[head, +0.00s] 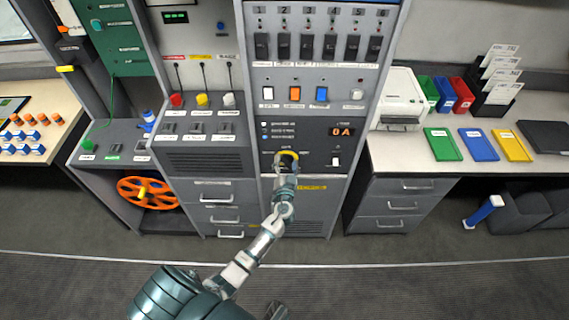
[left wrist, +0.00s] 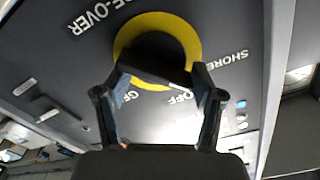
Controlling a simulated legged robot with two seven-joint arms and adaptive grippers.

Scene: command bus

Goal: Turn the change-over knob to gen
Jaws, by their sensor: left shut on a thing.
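The change-over knob (left wrist: 158,47) is black and sits inside a yellow ring (left wrist: 192,38) on the dark panel. The lettering SHORE (left wrist: 230,58), OFF and a partly hidden GE... lies around the ring in the left wrist view. My left gripper (left wrist: 155,80) is shut on the knob, one finger on each side. In the head view, my left gripper (head: 286,167) reaches up to the knob on the lower middle of the cabinet and covers most of it. Which label the knob points at cannot be told. My right gripper is not in view.
Above the knob are a red 0 A display (head: 341,132), a row of coloured rocker switches and a row of black breakers (head: 308,46). A desk with coloured trays (head: 479,144) stands at the right. An orange wheel (head: 152,205) is low at the left. The floor before the cabinet is clear.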

